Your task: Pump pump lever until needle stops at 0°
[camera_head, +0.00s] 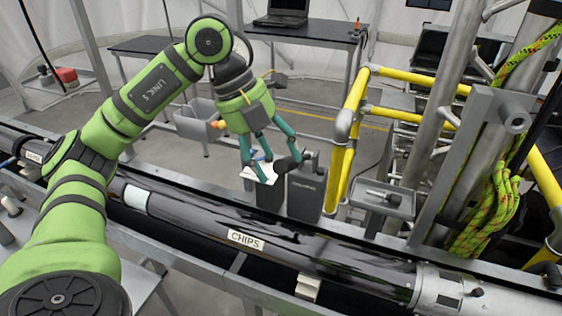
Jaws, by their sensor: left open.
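My left gripper (268,168) hangs from my green arm near the middle of the view, fingers pointing down, open. It is over two grey boxes (305,195) that stand behind the long dark tube. A white flat piece (262,173) shows at the fingertips, partly covered by them. I cannot tell whether the fingers touch it. A dark rounded part (289,164) is beside the right fingertip; I cannot tell whether it is the pump lever. No needle or degree scale can be read. My right gripper is not in view.
The long dark tube (180,208), with a "CHIPS" label (246,240), crosses the front. Yellow railings (349,105) and a metal post with coiled rope (488,205) stand at the right. A small grey tray (385,197) is right of the boxes. A table with a laptop (283,14) is behind.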

